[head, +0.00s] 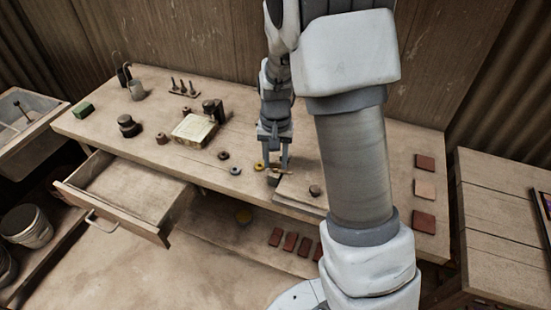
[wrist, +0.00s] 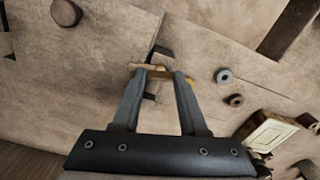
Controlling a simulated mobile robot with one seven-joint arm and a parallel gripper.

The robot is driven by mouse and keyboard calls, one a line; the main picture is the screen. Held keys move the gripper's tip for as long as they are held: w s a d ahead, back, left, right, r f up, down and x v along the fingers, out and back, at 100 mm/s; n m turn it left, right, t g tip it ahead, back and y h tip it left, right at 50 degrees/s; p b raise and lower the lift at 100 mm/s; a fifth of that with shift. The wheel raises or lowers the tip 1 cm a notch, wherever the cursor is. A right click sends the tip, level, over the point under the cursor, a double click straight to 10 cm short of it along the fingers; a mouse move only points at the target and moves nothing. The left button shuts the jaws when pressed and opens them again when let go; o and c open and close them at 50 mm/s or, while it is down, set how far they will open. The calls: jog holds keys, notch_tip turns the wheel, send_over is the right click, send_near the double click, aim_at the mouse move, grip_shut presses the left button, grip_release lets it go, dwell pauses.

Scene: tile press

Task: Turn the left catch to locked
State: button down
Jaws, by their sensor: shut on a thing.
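My gripper (head: 277,168) reaches down to the front part of the bench, at the left end of a flat wooden board (head: 296,190). In the wrist view its fingers (wrist: 156,74) are shut on a small tan bar, which I take to be the left catch (wrist: 150,68). Dark metal pieces (wrist: 162,50) show on both sides of the bar, at the board's edge. The fingers partly cover the catch, and its locked or unlocked setting cannot be read. A round dark knob (head: 315,190) stands on the board; it also shows in the wrist view (wrist: 66,12).
A yellow ring (head: 259,166), a grey ring (head: 235,171) and a brown ring (head: 223,155) lie left of my gripper. A pale block (head: 194,130) is further left. An open drawer (head: 130,195) juts out at front left. Red tiles (head: 424,221) lie at the right end.

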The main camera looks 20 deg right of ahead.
dwell(0.3)
jog(key=shift+c, duration=2.2)
grip_release()
notch_tip(320, 180, up, 18)
jog(key=p, duration=0.1)
jog(key=shift+f, duration=0.25)
jog(key=s+r+n+t, duration=0.2)
jog(key=s+r, duration=0.1)
jog(key=s, duration=0.7)
jog(key=s+r+n+t, duration=0.2)
jog(key=s+r+t, duration=0.1)
jog(key=s, duration=0.7)
jog(key=shift+s+d+t, duration=0.15)
jog(key=shift+s+t, duration=0.15)
jog(key=shift+s, duration=0.05)
